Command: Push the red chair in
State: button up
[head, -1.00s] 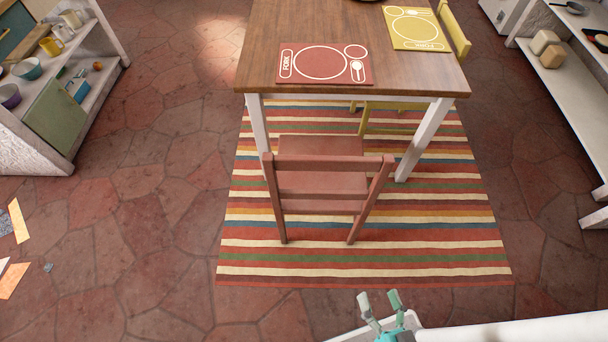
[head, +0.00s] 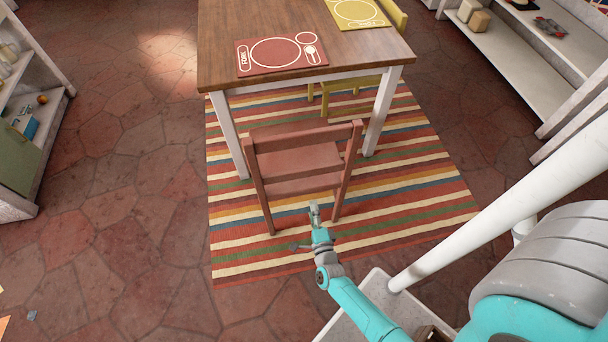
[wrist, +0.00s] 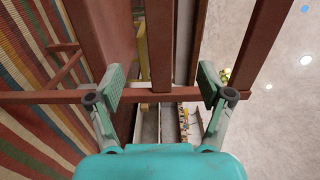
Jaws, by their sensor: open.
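The red chair (head: 304,133) stands upright on the striped rug at the near end of the wooden table (head: 300,55), its back toward me. Its seat (head: 290,160) faces the table, between the two near table legs. In the wrist view my gripper (wrist: 163,88) is open, fingers apart. A red chair post (wrist: 60,97) runs across the view at the fingertips, and backrest rails (wrist: 160,40) cross beyond it. I cannot tell whether the fingers touch the chair.
A yellow chair (head: 393,22) is at the table's right side. A striped rug (head: 240,255) lies under the table and chair. Shelves stand at the left (head: 25,130) and right (head: 530,60).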

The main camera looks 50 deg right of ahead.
aim_at(305, 175)
jog(key=x, duration=1.6)
jog(key=shift+d, duration=0.25)
grip_shut()
